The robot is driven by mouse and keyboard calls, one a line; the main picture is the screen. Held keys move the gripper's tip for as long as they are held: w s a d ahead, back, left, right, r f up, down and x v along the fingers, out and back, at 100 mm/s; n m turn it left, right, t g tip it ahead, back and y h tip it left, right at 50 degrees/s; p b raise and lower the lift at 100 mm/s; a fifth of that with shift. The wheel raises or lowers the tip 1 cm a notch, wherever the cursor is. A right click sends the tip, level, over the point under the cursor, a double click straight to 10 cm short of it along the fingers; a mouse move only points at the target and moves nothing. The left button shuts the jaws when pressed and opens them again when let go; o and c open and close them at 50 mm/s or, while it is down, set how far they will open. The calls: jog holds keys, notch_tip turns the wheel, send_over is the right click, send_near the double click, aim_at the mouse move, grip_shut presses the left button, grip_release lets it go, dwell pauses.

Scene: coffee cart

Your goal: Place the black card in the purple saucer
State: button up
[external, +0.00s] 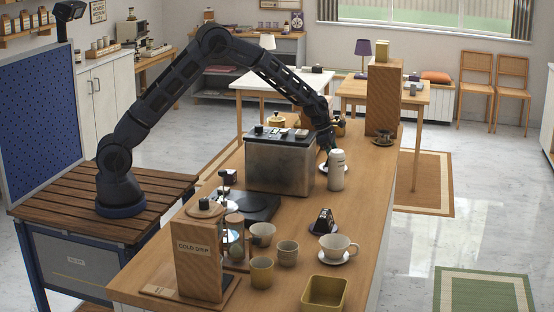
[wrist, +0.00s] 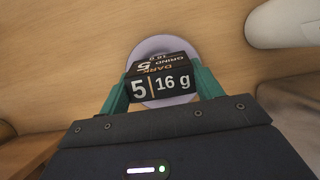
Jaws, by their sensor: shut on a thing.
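My gripper (wrist: 160,84) is shut on the black card (wrist: 162,88), a folded tent-like card with "5 | 16 g" and "DARK GRIND" in light print. The two green fingers hold it at its ends. The pale purple saucer (wrist: 152,44) lies behind the card in the wrist view, and its rim shows above and below the card. I cannot tell whether the card touches the saucer. In the external view my gripper (external: 328,147) is low over the counter, and part of the saucer (external: 323,168) shows left of a white bottle. The held card is not clear there.
The white bottle (external: 337,172) stands close beside my gripper; it also shows in the wrist view (wrist: 285,24). A grey-sided box (external: 279,168) stands to the left. Another black tent card (external: 322,223), cups and a yellow tray (external: 324,293) stand nearer on the wooden counter.

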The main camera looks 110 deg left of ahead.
jog(key=shift+f, duration=0.6)
jog(key=o, duration=1)
jog(key=shift+c, duration=0.2)
jog(key=v, duration=1.2)
